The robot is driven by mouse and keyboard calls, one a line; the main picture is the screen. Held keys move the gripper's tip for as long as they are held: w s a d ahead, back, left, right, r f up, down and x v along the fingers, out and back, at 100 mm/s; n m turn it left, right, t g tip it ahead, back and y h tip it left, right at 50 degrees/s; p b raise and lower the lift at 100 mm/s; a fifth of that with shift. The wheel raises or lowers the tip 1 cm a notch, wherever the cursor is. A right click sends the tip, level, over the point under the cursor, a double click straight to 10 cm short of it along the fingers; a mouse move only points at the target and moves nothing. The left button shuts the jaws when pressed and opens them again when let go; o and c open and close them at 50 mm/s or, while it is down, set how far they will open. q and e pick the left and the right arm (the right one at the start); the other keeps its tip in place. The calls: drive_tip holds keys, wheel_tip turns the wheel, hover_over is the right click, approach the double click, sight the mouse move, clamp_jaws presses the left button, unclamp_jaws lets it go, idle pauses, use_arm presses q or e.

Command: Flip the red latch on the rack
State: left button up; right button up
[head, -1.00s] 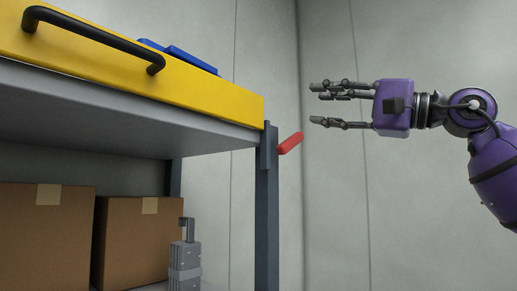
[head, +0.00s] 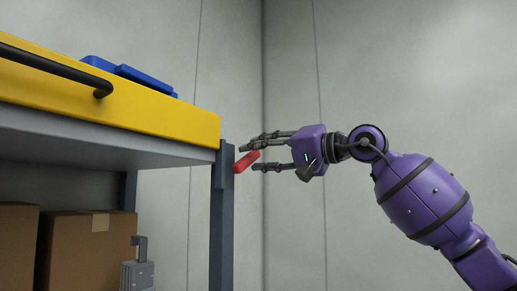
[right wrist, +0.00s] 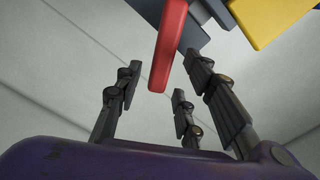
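The red latch (head: 245,162) sticks out from the rack's grey post (head: 222,215), tilted up to the right. It also shows in the right wrist view (right wrist: 167,45), ahead of the fingers. My right gripper (head: 258,152) is open, with its fingers pointing left toward the post. In the head view the upper fingers overlap the latch's upper end and the lower finger is below it. In the right wrist view the latch's free end lies between the spread fingers; contact cannot be told. My left gripper is out of view.
A yellow drawer (head: 150,118) with a black handle (head: 60,68) tops the rack. A blue item (head: 130,75) lies on it. Cardboard boxes (head: 75,255) and a grey object (head: 138,272) stand below.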

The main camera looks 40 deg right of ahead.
drive_tip(key=shift+w+a, duration=0.3)
drive_tip(key=shift+w, duration=0.35)
drive_tip(key=shift+c, duration=0.4)
clamp_jaws()
